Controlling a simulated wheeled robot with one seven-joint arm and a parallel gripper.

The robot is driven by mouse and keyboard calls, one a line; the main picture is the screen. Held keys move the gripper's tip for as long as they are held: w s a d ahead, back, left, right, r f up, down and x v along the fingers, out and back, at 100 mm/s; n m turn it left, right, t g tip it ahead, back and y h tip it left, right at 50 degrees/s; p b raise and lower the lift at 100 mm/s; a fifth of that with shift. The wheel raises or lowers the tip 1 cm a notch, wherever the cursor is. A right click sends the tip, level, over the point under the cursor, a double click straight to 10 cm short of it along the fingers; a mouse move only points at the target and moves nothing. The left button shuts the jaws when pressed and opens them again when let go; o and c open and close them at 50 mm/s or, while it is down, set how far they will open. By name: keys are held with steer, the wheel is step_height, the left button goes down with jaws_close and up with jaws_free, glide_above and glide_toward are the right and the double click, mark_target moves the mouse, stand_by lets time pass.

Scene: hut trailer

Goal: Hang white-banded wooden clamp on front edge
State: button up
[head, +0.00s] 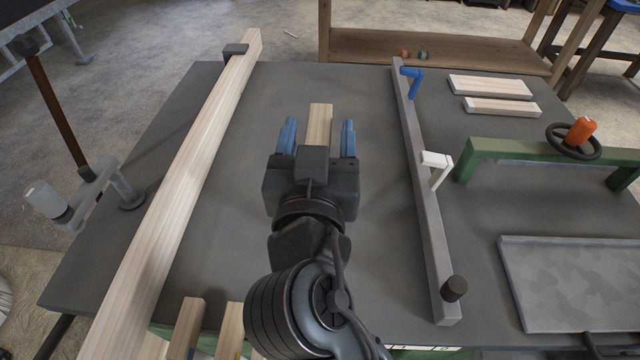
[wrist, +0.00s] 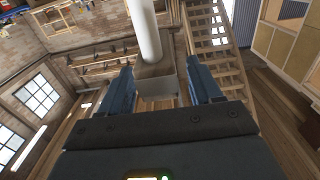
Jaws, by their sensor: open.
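My gripper (head: 319,140) is open above the middle of the dark table, its two blue fingers apart. A light wooden bar (head: 319,122) shows between and beyond the fingers in the head view; my gripper covers its near end. In the wrist view a wooden block (wrist: 157,82) with a white cylinder (wrist: 145,32) shows between the fingers (wrist: 163,88). I cannot tell if either finger touches it. No white band is clear on the wooden bar in the head view. The table's front edge is at the bottom, partly behind my arm, with wooden pieces (head: 187,325) there.
A long wooden beam (head: 180,190) lies along the left. A grey rail (head: 420,180) to the right carries a blue clamp (head: 411,78) and a white clamp (head: 436,165). A green frame (head: 530,150) and grey tray (head: 575,280) are farther right. Table beside my gripper is clear.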

steer(key=shift+w, duration=0.8)
steer(key=shift+c, duration=0.2)
jaws_close()
